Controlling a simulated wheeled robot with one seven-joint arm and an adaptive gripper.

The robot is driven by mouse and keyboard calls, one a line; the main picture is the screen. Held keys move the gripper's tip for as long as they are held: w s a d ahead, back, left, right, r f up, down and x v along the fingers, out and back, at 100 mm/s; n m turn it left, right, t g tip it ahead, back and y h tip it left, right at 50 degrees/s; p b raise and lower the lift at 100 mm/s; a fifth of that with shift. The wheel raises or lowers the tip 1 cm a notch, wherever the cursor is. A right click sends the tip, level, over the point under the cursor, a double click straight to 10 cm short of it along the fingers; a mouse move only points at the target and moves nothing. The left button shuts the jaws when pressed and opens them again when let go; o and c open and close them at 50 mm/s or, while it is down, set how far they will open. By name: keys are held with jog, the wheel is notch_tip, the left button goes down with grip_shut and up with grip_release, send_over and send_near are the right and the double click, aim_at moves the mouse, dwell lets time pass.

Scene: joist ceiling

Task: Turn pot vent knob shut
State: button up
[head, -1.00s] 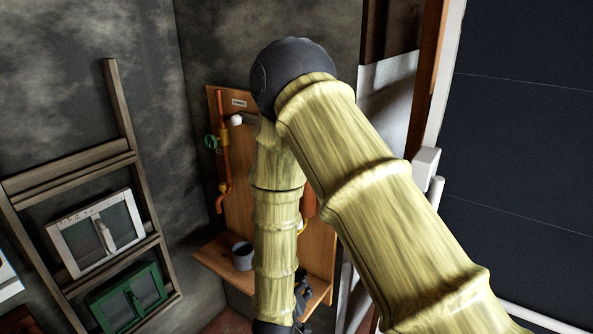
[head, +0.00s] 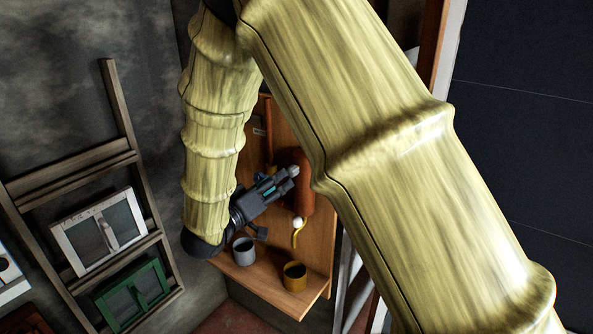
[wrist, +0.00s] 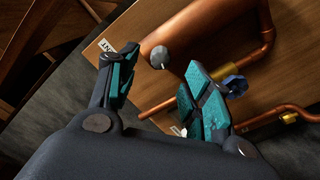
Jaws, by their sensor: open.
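My gripper (head: 291,176) is in front of the wooden board, its fingers pointing right and up toward the copper pot (head: 302,200). In the wrist view my gripper (wrist: 162,75) is open, with teal pads apart and nothing held. A grey round knob (wrist: 160,57) shows beyond the gap between the fingertips, by the rounded end of a thick copper body (wrist: 185,35). I cannot tell whether the fingers reach around it. A blue handle (wrist: 235,85) sits just right of the right finger. My arm and gripper hide part of the board in the head view.
The wooden board (head: 318,240) has a shelf carrying a grey cup (head: 244,252) and a yellow cup (head: 295,277). A white ball (head: 298,222) tops a yellow spout below the pot. Copper pipes (wrist: 295,108) cross the board. A ladder-like rack (head: 125,110) stands left.

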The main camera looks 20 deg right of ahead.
aim_at(290, 174)
jog(key=p+x, duration=0.1)
jog(key=x, duration=0.6)
jog(key=shift+w+d+f+p, duration=0.15)
jog(key=shift+d+p, duration=0.15)
jog(key=shift+p, duration=0.05)
jog(key=shift+c, duration=0.2)
